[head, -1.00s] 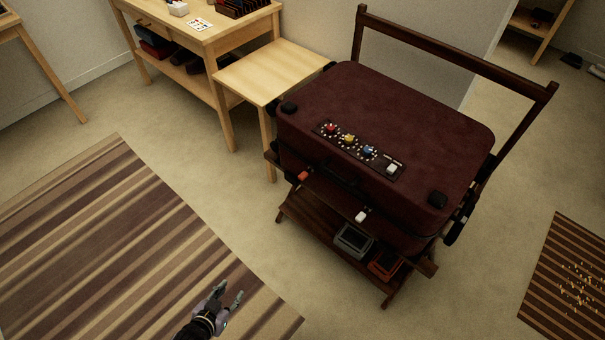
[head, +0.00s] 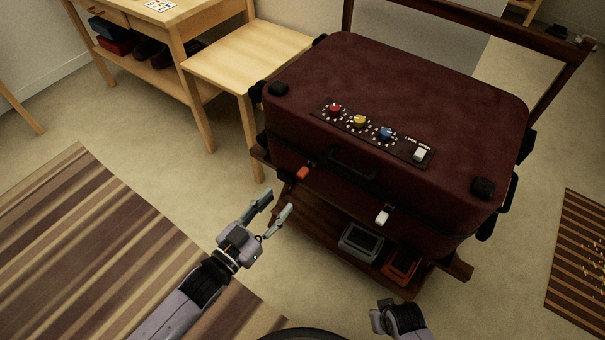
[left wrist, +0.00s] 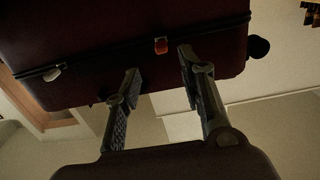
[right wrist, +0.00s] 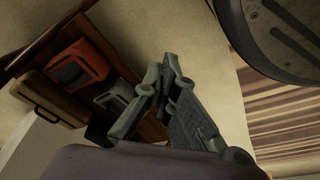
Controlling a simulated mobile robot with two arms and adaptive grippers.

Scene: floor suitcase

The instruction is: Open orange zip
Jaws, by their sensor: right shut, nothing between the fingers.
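The orange zip pull (head: 302,174) sits on the front seam of the maroon suitcase (head: 440,90), towards its left end. It also shows in the left wrist view (left wrist: 161,46), just beyond and between my fingers. My left gripper (head: 274,211) is open and empty, in front of and a little below the orange pull, apart from it. A white zip pull (head: 381,218) hangs on the same seam further right. My right gripper (right wrist: 160,77) is shut and empty, low in front of the suitcase; the head view shows only part of it at the bottom edge.
The suitcase lies on a dark wooden rack (head: 455,267). On its lower shelf are a grey box (head: 361,242) and an orange box (head: 401,264). A light wooden side table (head: 245,60) stands close at the left. Open carpet and a striped rug (head: 90,240) lie in front.

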